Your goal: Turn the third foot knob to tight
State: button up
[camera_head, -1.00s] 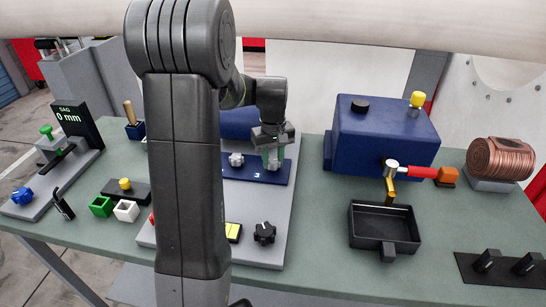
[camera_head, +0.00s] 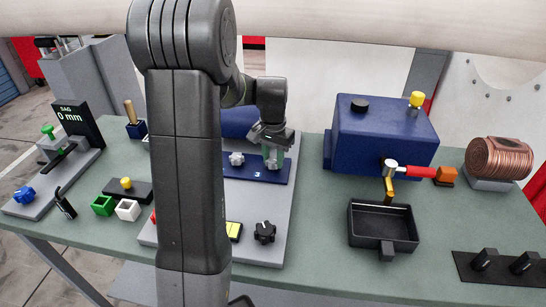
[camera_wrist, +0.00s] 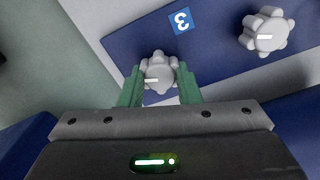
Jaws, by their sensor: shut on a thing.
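The third foot knob (camera_wrist: 158,68) is a pale grey lobed knob with a white mark line, on a blue plate (camera_wrist: 135,45) beside a label reading 3 (camera_wrist: 181,20). My gripper (camera_wrist: 160,88) has its green fingers on either side of this knob and is shut on it. In the wrist view the knob's mark line lies roughly level, pointing left. In the head view my gripper (camera_head: 273,158) reaches down to the right part of the plate, and its fingers partly hide the knob.
A neighbouring lobed knob (camera_wrist: 266,34) sits close by; it also shows in the head view (camera_head: 236,159). A blue box (camera_head: 385,135) with a red-handled lever (camera_head: 412,171) and a black tray (camera_head: 383,227) stand to the right. A black knob (camera_head: 265,232) is in front.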

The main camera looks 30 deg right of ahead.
aim_at(273, 159)
jog(key=shift+m, duration=0.6)
jog(key=o, duration=1)
notch_tip(273, 159, up, 14)
jog(key=shift+f, duration=0.1)
dwell(0.4)
notch_tip(273, 159, down, 14)
jog(key=shift+r, duration=0.1)
dwell(0.3)
jog(key=shift+r, duration=0.1)
